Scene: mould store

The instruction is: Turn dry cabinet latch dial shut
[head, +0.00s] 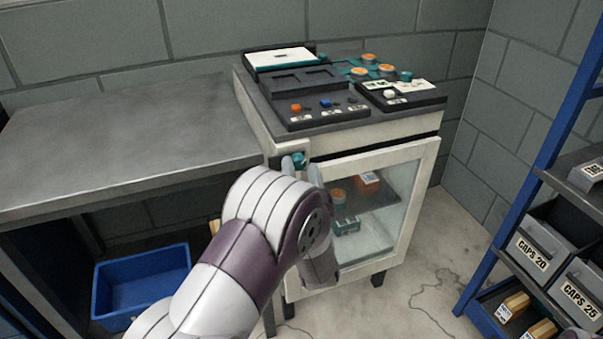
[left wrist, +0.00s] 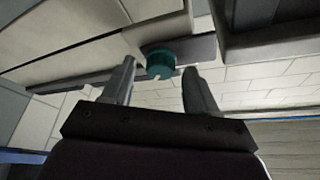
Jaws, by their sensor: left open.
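The dry cabinet (head: 405,160) is a white box with a glass door, standing against the wall. Its teal latch dial (head: 298,159) sits at the upper left of the door front. My left gripper (head: 302,168) is open at the dial, with its fingers to either side of it in the head view. In the left wrist view the dial (left wrist: 160,63) shows just beyond and between the open fingertips (left wrist: 158,75), with a small pale mark on its edge. I cannot tell whether the fingers touch it. My right gripper is not clearly in view.
A grey metal bench (head: 110,140) stands left of the cabinet, with a blue bin (head: 140,284) beneath. A blue rack with grey label bins (head: 540,250) stands at right. Trays and small parts cover the cabinet top (head: 345,125). Floor between cabinet and rack is mostly clear.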

